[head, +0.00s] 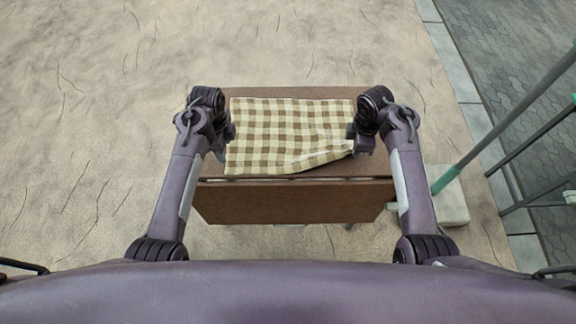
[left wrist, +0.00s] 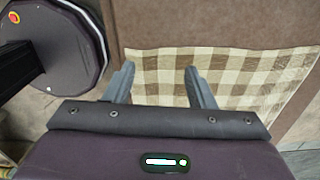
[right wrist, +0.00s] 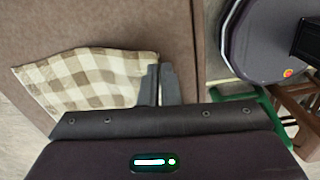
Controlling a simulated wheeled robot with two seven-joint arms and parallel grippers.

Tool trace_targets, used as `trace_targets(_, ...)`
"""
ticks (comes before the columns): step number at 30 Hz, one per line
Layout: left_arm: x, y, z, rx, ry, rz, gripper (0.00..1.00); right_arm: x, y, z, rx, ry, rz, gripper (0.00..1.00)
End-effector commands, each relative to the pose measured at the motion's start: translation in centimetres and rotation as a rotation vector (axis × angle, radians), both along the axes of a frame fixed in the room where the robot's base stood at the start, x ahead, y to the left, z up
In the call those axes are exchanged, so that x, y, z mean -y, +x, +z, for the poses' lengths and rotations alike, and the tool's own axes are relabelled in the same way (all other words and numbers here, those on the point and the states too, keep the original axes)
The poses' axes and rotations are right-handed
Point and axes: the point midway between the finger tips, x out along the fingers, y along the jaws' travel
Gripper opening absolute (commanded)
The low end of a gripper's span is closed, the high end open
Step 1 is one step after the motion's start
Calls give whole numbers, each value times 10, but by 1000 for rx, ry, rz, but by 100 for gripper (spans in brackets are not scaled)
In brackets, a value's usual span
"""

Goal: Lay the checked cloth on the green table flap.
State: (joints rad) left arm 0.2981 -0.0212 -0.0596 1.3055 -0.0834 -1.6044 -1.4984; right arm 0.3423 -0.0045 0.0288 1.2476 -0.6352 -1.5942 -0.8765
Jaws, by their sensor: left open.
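The checked cloth (head: 285,130), cream and brown, lies spread over the brown table top (head: 290,92). Its front right part is creased and drawn toward my right gripper (head: 359,141). In the right wrist view, the fingers (right wrist: 160,85) are close together at the corner of the cloth (right wrist: 90,75) and look shut on it. My left gripper (head: 227,140) is at the cloth's left edge. In the left wrist view its fingers (left wrist: 160,82) are wide apart over the cloth (left wrist: 225,72), holding nothing. A brown flap (head: 295,202) hangs at the table's front; no flap looks green.
Green bars (head: 510,125) stand at the right, one on a pale block (head: 447,200). Cracked sandy ground (head: 90,100) lies open to the left and behind the table. Grey paving (head: 520,50) lies at the far right.

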Motion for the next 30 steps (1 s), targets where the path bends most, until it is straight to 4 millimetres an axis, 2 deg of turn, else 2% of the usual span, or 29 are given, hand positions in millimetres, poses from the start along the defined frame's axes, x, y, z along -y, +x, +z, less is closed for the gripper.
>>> trace_targets(6, 1, 5, 3, 18, 7, -19, 41, 0, 0, 0, 0, 0, 0, 0)
trace_targets(8, 3, 15, 10, 54, 21, -60, 41, 0, 0, 0, 0, 0, 0, 0)
trace_targets(11, 10, 46, 32, 169, 69, -194, 41, 0, 0, 0, 0, 0, 0, 0)
trace_targets(14, 27, 89, 69, 340, 151, -423, 41, 0, 0, 0, 0, 0, 0, 0)
trace_targets(16, 47, 118, 98, 473, 226, -634, 41, 0, 0, 0, 0, 0, 0, 0)
trace_targets(18, 70, 139, 124, 587, 302, -852, 41, 0, 0, 0, 0, 0, 0, 0)
trace_targets(21, 102, 154, 150, 714, 403, -1164, 41, 0, 0, 0, 0, 0, 0, 0)
trace_targets(25, 136, 155, 162, 812, 510, -1569, 41, 0, 0, 0, 0, 0, 0, 0)
trace_targets(27, 145, 147, 158, 832, 550, -1784, 41, 0, 0, 0, 0, 0, 0, 0)
trace_targets(30, 146, 130, 144, 826, 575, -2079, 41, 0, 0, 0, 0, 0, 0, 0)
